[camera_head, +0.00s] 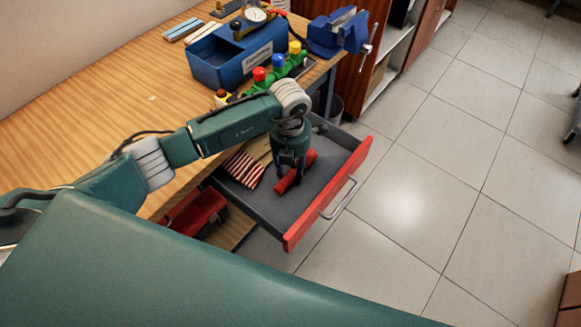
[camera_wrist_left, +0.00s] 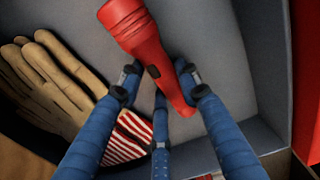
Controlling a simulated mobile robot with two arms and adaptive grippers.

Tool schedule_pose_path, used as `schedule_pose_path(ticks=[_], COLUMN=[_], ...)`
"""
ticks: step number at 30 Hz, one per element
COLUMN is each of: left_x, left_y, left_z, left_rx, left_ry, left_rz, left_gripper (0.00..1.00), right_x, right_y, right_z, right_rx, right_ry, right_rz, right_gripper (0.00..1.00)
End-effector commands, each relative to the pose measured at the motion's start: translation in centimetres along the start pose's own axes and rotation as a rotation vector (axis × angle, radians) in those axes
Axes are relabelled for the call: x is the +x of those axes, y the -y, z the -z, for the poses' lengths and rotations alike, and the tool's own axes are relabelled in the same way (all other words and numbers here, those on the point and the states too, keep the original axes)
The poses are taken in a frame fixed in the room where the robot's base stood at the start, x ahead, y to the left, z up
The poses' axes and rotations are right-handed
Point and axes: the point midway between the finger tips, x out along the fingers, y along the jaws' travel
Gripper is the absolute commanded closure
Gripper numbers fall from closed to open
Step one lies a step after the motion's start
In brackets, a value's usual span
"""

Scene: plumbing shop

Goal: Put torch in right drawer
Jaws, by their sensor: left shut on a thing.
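The torch (camera_head: 284,184) is red and lies slanted within the open drawer's outline. In the left wrist view the torch (camera_wrist_left: 136,31) has its wide head at the top and a dark switch on its side. My left gripper (camera_head: 288,172) reaches down into the drawer and is shut on the torch's body, its blue fingers (camera_wrist_left: 158,90) on either side. The drawer (camera_head: 317,192) is pulled out, with a grey inside, a red front and a metal handle. I cannot tell whether the torch touches the drawer floor. My right gripper is not in view.
A blue toolbox (camera_head: 225,62), several coloured-cap valves (camera_head: 278,62) and a blue vise (camera_head: 336,32) are on the wooden bench (camera_head: 110,98).

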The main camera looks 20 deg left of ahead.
Motion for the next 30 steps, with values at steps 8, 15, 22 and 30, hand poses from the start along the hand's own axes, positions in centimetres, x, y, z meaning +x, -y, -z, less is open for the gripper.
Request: schedule_pose_path(ticks=[8,15,22,30], left_x=[0.2,0.2,-0.1,-3.8], left_y=[0.0,0.0,0.0,-0.1], left_z=[-0.1,-0.1,-0.1,-0.3], left_rx=[0.001,0.0,0.0,0.002], left_ry=[0.003,0.002,0.002,0.008], left_rz=[0.0,0.0,0.001,-0.001], left_gripper=[0.99,0.48,0.48,0.48], right_x=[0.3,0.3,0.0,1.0], right_y=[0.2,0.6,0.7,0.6], right_z=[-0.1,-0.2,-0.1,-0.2], right_rx=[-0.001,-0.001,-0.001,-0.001], right_ry=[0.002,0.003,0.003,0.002], right_rz=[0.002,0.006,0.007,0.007], right_gripper=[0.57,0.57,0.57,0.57])
